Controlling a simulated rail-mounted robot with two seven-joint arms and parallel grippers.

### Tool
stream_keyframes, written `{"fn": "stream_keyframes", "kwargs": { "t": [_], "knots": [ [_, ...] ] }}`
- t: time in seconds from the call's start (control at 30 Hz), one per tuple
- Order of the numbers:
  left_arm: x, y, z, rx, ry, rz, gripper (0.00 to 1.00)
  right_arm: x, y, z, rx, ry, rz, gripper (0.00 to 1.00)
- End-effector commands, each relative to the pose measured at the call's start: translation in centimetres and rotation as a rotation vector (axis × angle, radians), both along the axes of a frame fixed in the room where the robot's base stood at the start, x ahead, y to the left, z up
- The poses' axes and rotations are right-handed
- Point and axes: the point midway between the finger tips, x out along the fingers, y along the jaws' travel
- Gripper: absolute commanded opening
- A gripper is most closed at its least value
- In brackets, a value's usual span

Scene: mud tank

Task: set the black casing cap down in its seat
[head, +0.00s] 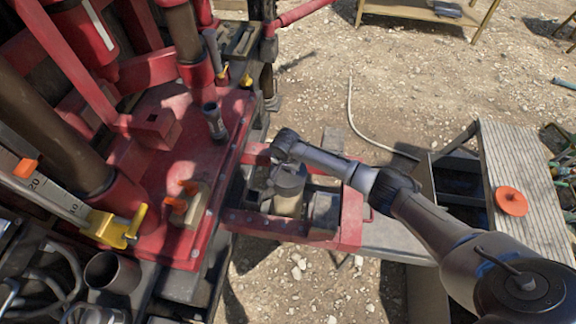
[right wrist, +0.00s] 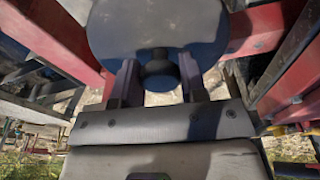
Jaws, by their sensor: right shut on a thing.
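The black casing cap (right wrist: 155,28) is a dark round disc with a knob (right wrist: 160,73) in the right wrist view. My right gripper (right wrist: 160,78) is shut on it, a finger at each side of the knob. In the head view my right gripper (head: 282,166) reaches down inside the red frame, partly hidden by its own wrist. Below it is a short beige cylinder (head: 288,204) with a dark top, which looks like the cap over the casing. I cannot tell whether the cap touches its seat. My left gripper is out of view.
The red rig deck (head: 180,130) with pipes and yellow-handled tools stands at the left. A slatted table (head: 528,165) holds an orange disc (head: 511,200) at the right. Gravel ground with a pale hose (head: 351,110) lies behind.

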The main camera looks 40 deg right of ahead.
Motion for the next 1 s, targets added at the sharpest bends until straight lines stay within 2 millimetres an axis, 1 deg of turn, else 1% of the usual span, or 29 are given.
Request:
{"fn": "stream_keyframes", "kwargs": {
  "t": [0.1, 0.13, 0.4, 0.43, 0.67, 0.77, 0.87, 1.0],
  "knots": [
    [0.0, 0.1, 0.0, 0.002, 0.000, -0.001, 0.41, 0.0, 0.0, -0.1, 0.000, 0.000, 0.000, 0.12],
    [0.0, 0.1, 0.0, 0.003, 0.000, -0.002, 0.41, 0.0, 0.0, -0.1, 0.000, 0.000, 0.000, 0.41],
    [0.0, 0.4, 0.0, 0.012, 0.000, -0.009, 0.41, 0.0, 0.0, -0.1, 0.000, 0.000, 0.000, 0.67],
    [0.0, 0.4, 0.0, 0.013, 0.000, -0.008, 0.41, 0.0, 0.0, -0.1, 0.000, 0.000, 0.000, 0.69],
    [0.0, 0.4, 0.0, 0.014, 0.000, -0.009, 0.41, 0.0, 0.0, 0.0, 0.000, 0.001, 0.000, 0.69],
    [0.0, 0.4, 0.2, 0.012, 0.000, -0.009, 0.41, -0.1, 0.1, 0.6, 0.001, 0.001, 0.001, 0.69],
    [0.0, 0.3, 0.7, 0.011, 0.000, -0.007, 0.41, -0.1, 0.3, 1.9, 0.002, -0.001, 0.001, 0.69],
    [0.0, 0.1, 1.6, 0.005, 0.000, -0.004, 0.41, -0.4, 0.6, 4.6, 0.002, -0.001, 0.001, 0.69]
  ]
}}
